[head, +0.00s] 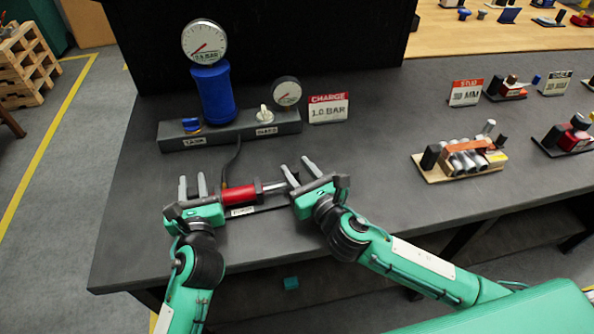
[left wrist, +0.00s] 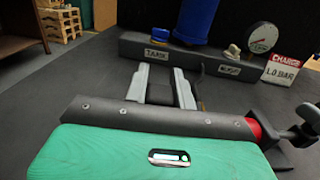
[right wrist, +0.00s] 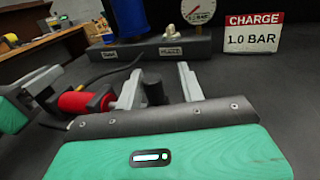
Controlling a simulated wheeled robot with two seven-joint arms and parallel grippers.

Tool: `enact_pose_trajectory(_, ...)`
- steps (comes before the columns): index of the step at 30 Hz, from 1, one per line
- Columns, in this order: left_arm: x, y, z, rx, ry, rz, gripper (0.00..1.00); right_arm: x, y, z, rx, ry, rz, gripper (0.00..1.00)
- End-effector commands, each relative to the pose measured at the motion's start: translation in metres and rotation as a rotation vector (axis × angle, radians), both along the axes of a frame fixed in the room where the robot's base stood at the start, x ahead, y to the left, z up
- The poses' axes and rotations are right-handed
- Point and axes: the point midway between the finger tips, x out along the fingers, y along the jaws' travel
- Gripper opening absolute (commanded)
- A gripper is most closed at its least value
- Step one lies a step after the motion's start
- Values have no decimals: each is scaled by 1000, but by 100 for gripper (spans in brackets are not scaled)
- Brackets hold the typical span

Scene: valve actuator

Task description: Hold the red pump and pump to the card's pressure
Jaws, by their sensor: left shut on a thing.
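The red pump (head: 240,194) lies across the table's front, with a black hose at its left end and a silver rod and dark handle at its right. My left gripper (head: 193,184) is shut on the pump's dark left end, partly hidden by the fingers. My right gripper (head: 300,169) is open around the handle; in the right wrist view the black handle (right wrist: 154,90) stands between its fingers, nearer the left one. The card (head: 328,108) reads CHARGE 1.0 BAR. A large gauge (head: 204,41) tops the blue tank (head: 213,92); its needle points lower left.
The grey manifold (head: 173,139) behind the pump carries a blue valve knob (head: 191,125), a pale knob (head: 265,114) and a small gauge (head: 286,92). A wooden rack (head: 436,170) of cylinders and other stations stand to the right. Table between them is clear.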

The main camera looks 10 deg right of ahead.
Motion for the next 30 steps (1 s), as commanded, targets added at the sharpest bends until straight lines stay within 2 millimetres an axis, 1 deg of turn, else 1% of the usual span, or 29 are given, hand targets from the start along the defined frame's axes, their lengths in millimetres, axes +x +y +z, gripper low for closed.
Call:
enact_pose_trajectory(1, 0, 0, -4, 5, 7, 1, 0, 0, 1, 0, 1, 0, 1, 39)
enact_pose_trajectory(7, 0, -1, -4, 5, 7, -1, 0, -3, 1, -1, 2, 2, 4, 39)
enact_pose_trajectory(11, 0, -1, -4, 5, 7, -2, 0, -15, -3, -1, 1, 3, 5, 39)
enact_pose_trajectory(21, -1, -2, -4, 4, 7, -4, 0, -73, -22, -1, 1, 3, 4, 39)
enact_pose_trajectory(27, -1, -2, -4, 4, 7, -4, 0, -99, -32, -1, 1, 1, 2, 39)
enact_pose_trajectory(30, -1, -2, -4, 3, 7, -5, 0, -107, -35, -1, 1, 1, 1, 39)
